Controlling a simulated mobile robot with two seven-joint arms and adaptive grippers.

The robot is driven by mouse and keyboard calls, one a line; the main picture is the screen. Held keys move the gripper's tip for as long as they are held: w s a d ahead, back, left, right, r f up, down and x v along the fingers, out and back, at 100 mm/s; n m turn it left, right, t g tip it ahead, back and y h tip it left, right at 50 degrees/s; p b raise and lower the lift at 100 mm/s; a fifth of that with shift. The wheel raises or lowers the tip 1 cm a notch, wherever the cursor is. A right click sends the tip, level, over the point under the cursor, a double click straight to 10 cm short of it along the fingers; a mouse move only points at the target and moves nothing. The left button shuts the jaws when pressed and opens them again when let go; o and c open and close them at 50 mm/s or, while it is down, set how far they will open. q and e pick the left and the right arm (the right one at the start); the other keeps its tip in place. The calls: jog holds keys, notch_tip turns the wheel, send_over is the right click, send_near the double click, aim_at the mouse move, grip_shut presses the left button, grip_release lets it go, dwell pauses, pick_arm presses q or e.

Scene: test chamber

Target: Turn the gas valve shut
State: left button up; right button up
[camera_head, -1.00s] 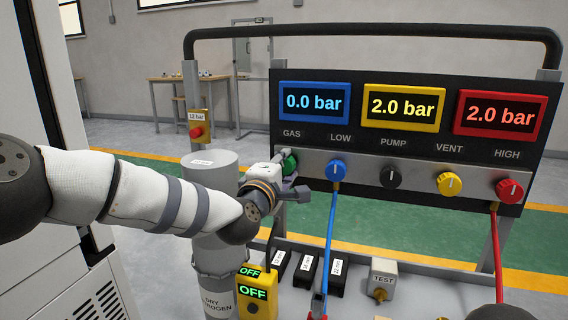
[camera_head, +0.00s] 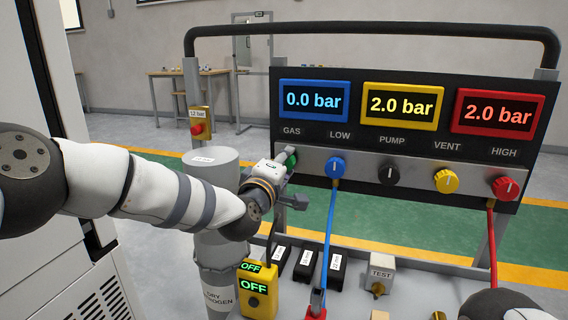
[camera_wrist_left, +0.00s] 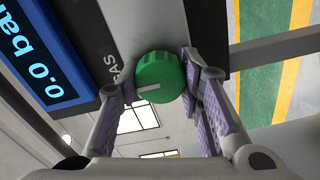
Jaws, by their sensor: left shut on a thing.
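The gas valve is a green round knob (camera_head: 291,158) under the GAS label at the left end of the panel, mostly hidden by my gripper in the head view. In the left wrist view the green knob (camera_wrist_left: 158,76) sits between the two purple-padded fingers, with a white mark on its face toward the lower left. My left gripper (camera_head: 286,165) is shut on the knob; it also shows in the left wrist view (camera_wrist_left: 160,84). The blue gauge above GAS (camera_head: 314,101) reads 0.0 bar. My right gripper is out of view.
The yellow and red gauges both read 2.0 bar. Blue LOW (camera_head: 335,168), black PUMP (camera_head: 388,173), yellow VENT (camera_head: 445,180) and red HIGH (camera_head: 506,187) knobs line the panel. Hoses hang from LOW and HIGH.

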pick_arm(q)
jog(key=o, duration=1.2)
jog(key=v, duration=1.2)
jog(key=shift+r, duration=0.1)
